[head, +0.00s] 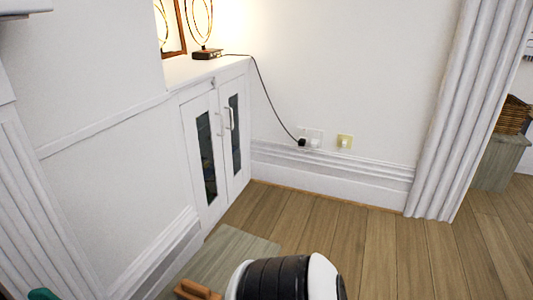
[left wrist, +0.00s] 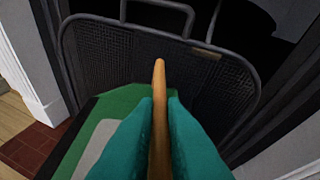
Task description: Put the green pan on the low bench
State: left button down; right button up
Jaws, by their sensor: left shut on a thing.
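In the left wrist view, my left gripper (left wrist: 160,100) has its two teal fingers closed on the brown handle (left wrist: 159,80) of the green pan. The green pan (left wrist: 125,98) shows behind and to the left of the fingers, with a pale grey patch on it; the fingers hide part of it. In the head view, a small teal piece shows at the bottom left corner, too cut off to identify surely. A low grey-wood surface (head: 238,247), possibly the low bench, stands by the white cabinet. My right gripper is not in view.
A brown wooden object (head: 196,290) shows at the bottom edge over the grey-wood surface. A white cabinet (head: 205,150) stands against the wall. A dark mesh screen (left wrist: 110,55) is close beyond the pan, with red tiles (left wrist: 32,146) at left. Wood floor (head: 375,250) is clear.

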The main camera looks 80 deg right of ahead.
aim_at(233, 258)
jog(key=z, duration=0.5)
jog(key=k+j+z, duration=0.1)
jog(key=z, duration=0.9)
jog(key=k+z, duration=0.1)
jog(key=z, duration=0.8)
jog(key=i+z, duration=0.15)
jog(key=z, duration=0.7)
jog(key=i+j, duration=0.05)
